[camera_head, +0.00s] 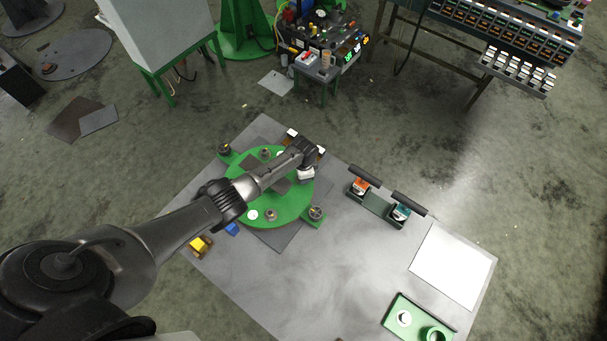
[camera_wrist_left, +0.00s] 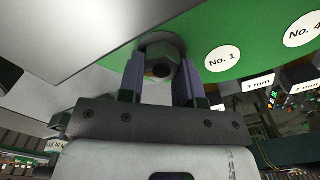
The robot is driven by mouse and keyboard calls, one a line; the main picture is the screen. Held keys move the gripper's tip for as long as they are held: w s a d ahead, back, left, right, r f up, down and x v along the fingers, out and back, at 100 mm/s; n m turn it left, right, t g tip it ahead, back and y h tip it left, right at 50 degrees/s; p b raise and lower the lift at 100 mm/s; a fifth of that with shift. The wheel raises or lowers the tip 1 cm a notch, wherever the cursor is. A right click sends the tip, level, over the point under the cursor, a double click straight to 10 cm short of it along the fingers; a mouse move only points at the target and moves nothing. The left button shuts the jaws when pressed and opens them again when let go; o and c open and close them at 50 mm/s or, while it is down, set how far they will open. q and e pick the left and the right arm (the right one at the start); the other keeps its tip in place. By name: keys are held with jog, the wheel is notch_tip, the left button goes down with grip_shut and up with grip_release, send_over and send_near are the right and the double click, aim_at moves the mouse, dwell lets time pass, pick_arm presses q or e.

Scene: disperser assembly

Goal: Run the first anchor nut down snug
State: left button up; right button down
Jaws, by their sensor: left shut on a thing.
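The green round base (camera_head: 292,205) lies on a dark plate on the table, with several nuts and posts around it. My left gripper (camera_wrist_left: 160,80) has its two fingers on either side of a dark hex nut (camera_wrist_left: 166,50), shut on it, at the green face beside the "No. 1" label (camera_wrist_left: 222,59). The nut sits at the green surface; whether it is fully seated cannot be told. In the head view my left arm reaches across the base to its far right edge, and its wrist hides the fingertips and the held nut. My right gripper is not in view.
A white sheet (camera_head: 452,265) and a green tray (camera_head: 391,322) lie farther right. Yellow (camera_head: 198,244) and blue (camera_head: 232,229) blocks sit at the left edge. The table's middle front is clear.

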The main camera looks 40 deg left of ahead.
pick_arm(q)
jog(key=o, duration=0.9)
jog(key=shift+r, duration=0.1)
jog(key=shift+r, duration=0.25)
notch_tip(320, 180, up, 13)
jog(key=shift+r+p, duration=0.1)
jog(key=shift+p, duration=0.85)
